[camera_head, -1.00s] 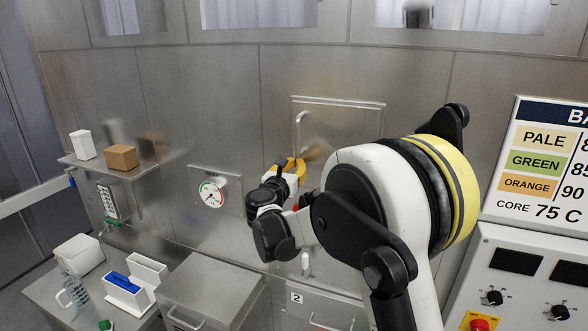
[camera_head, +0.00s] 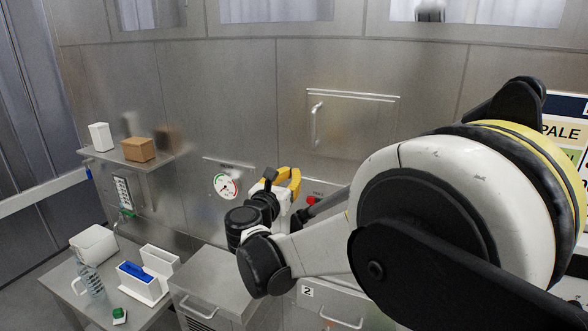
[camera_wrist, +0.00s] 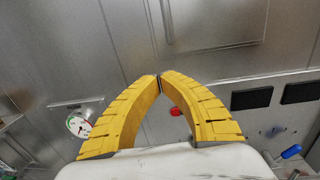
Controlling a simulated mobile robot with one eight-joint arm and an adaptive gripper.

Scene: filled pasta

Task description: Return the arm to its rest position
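My gripper (camera_head: 290,174) has yellow fingers and is held up in front of the steel wall, at the end of my white and black arm. In the wrist view, the fingers of my gripper (camera_wrist: 160,78) meet at their tips with nothing between them. In the head view, a large part of my arm fills the right side and hides much of the control panel behind it.
A shelf (camera_head: 113,156) holds a white box (camera_head: 100,136) and a brown box (camera_head: 139,149). A round gauge (camera_head: 226,186) is on the wall. A side table holds a jug (camera_head: 90,280) and white containers (camera_head: 150,274). A steel cabinet (camera_head: 212,282) stands below my gripper.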

